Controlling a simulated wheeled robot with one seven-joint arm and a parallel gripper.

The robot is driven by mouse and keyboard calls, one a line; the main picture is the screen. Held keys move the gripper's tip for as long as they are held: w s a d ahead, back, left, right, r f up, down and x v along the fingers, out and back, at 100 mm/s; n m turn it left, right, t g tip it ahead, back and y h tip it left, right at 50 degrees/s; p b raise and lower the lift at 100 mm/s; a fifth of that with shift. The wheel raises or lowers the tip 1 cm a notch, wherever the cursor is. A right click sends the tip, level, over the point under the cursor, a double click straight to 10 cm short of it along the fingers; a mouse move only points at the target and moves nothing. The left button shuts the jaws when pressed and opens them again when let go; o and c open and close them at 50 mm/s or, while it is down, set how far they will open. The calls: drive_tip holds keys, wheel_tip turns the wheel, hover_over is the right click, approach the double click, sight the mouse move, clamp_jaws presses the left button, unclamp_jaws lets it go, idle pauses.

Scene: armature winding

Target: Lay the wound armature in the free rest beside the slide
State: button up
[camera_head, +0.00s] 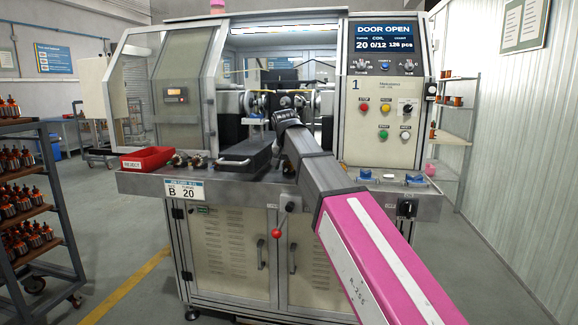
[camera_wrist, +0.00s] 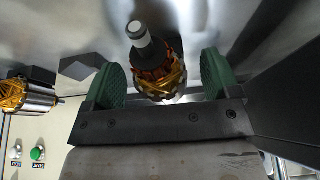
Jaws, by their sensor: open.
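In the wrist view an armature with copper-orange windings (camera_wrist: 160,80) and a pale shaft end stands between the two green pads of my gripper (camera_wrist: 162,78). The pads are apart, with a visible gap on each side of the winding. In the head view my arm reaches through the open door into the machine, and my gripper is largely hidden behind my wrist. A dark slide (camera_head: 248,152) lies left of my arm on the front ledge.
A second armature (camera_wrist: 28,97) shows at the left of the wrist view, above a green button (camera_wrist: 38,153). A red bin (camera_head: 147,159) and small armatures (camera_head: 180,158) sit on the ledge's left. A control panel (camera_head: 385,95) bounds the opening's right; its display reads DOOR OPEN.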

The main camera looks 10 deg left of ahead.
drive_tip(key=v, duration=1)
drive_tip(key=shift+s+r, duration=0.1)
drive_tip(key=shift+r, duration=0.3)
